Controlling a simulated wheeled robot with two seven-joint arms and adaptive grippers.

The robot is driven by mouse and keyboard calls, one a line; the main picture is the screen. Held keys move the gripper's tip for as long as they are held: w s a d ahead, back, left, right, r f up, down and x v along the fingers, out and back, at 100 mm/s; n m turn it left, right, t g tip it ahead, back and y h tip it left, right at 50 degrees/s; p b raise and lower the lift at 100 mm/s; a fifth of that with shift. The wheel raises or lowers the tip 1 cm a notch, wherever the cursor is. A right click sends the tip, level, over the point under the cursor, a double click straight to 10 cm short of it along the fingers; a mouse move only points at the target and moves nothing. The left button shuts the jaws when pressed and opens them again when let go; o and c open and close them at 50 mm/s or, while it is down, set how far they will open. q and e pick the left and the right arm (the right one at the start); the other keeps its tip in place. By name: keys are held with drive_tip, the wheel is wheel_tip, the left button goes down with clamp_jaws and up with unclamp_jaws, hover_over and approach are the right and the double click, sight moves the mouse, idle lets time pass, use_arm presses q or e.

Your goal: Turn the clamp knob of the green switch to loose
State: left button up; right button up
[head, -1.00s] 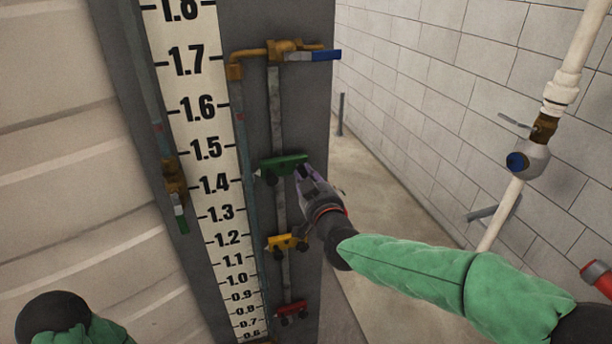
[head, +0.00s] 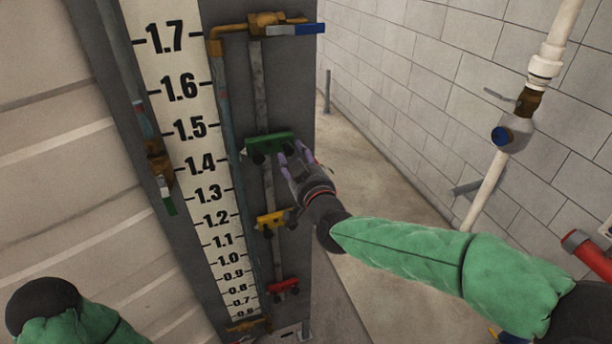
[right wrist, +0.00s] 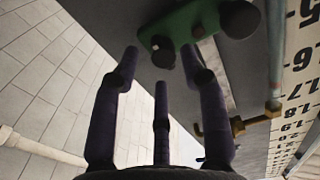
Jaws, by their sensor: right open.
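The green switch (head: 268,142) is a small green bar on a vertical metal strip on the grey column, near the 1.4 to 1.5 marks. A dark knob (head: 258,158) shows under its left part. In the right wrist view the green switch (right wrist: 190,24) is at the top, with one dark knob (right wrist: 163,50) between the fingertips and another (right wrist: 240,18) further right. My right gripper (head: 292,153) is open at the switch's right end, its fingers spread around the nearer knob. I cannot tell whether they touch it. My left gripper is out of view.
A yellow switch (head: 273,218) and a red switch (head: 283,287) sit below on the same strip. A brass valve with a blue handle (head: 309,29) is above. A white scale board (head: 188,150) stands left. Open floor lies right of the column, before a block wall.

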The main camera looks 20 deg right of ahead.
drive_tip(key=s, duration=1)
drive_tip(key=shift+d, duration=0.15)
drive_tip(key=shift+f, duration=0.1)
drive_tip(key=a+f+g+y+b, duration=0.3)
drive_tip(key=f+g+b, duration=0.55)
drive_tip(key=f, duration=3.15)
drive_tip(key=s+a+f+m+g+b, duration=0.1)
drive_tip(key=s+f+g+b, duration=0.1)
drive_tip(key=s+f, duration=0.4)
drive_tip(key=s+a+f+m+g+b, duration=0.1)
drive_tip(key=s+f+g, duration=0.3)
drive_tip(key=f, duration=1)
drive_tip(key=s+a+f+m+g+b, duration=0.1)
drive_tip(key=s+a+f+g+b, duration=0.2)
drive_tip(key=s+f, duration=0.5)
wheel_tip(320, 180, down, 2)
drive_tip(key=shift+s+f, duration=0.15)
drive_tip(key=shift+s, duration=0.05)
